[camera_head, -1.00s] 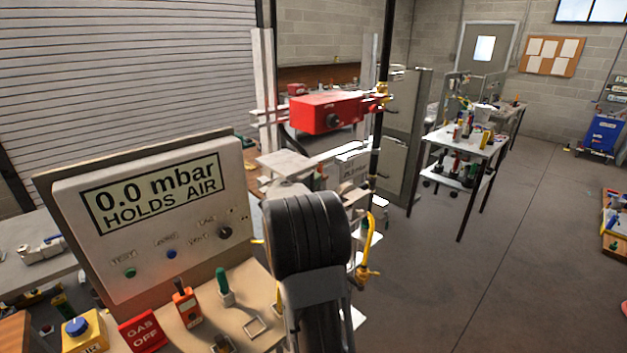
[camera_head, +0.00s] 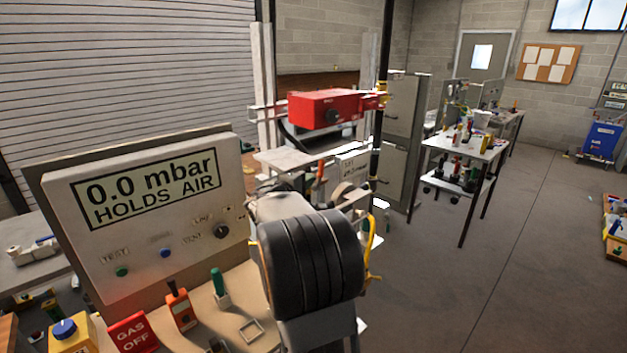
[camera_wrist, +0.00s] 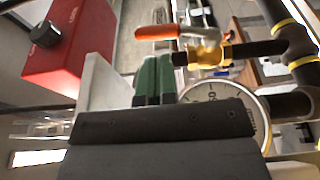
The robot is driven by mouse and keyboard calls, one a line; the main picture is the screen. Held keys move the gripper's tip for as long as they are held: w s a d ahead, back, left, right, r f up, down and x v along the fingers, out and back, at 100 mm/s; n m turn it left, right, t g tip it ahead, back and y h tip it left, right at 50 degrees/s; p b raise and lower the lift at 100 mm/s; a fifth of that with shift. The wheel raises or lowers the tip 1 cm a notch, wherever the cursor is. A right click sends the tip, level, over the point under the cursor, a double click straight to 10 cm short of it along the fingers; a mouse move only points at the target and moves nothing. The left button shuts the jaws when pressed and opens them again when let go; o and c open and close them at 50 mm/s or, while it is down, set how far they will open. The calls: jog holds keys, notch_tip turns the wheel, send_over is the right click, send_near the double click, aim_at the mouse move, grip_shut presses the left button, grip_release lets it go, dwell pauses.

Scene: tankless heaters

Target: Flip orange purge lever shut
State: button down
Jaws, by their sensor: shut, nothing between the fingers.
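The orange purge lever (camera_wrist: 157,32) shows in the wrist view, pointing left from its silver-coloured mount. It lies roughly parallel to the brass valve (camera_wrist: 208,52) beneath it, which joins a dark pipe on the right. My gripper (camera_wrist: 154,62) is shut, with its green fingers side by side and nothing between them. The fingertips appear just below the lever and left of the valve in the picture; I cannot tell whether they touch either.
A round gauge (camera_wrist: 212,92) sits behind my gripper, partly covered. A red box (camera_head: 325,110) with a black knob is on the stand; it also shows in the wrist view (camera_wrist: 68,45). The tester panel (camera_head: 150,215) reads "0.0 mbar HOLDS AIR". Open floor lies at right.

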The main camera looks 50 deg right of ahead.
jog(key=s+a+b, duration=0.1)
jog(key=a+b, duration=0.1)
jog(key=a, duration=0.7)
jog(key=shift+s, duration=0.35)
jog(key=shift+f, duration=0.1)
jog(key=s+a+f+y, duration=0.4)
jog(key=a+f+y, duration=0.1)
jog(key=a, duration=0.4)
jog(key=s+a+f+m+y, duration=0.1)
jog(key=s+a+f+y, duration=0.4)
jog(key=a, duration=0.4)
jog(key=s+a+f+m+y, duration=0.1)
jog(key=s+a+f+y, duration=0.4)
jog(key=a, duration=0.4)
jog(key=f+y, duration=0.1)
jog(key=y, duration=0.1)
jog(key=shift+t+y, duration=0.3)
jog(key=shift+a, duration=0.1)
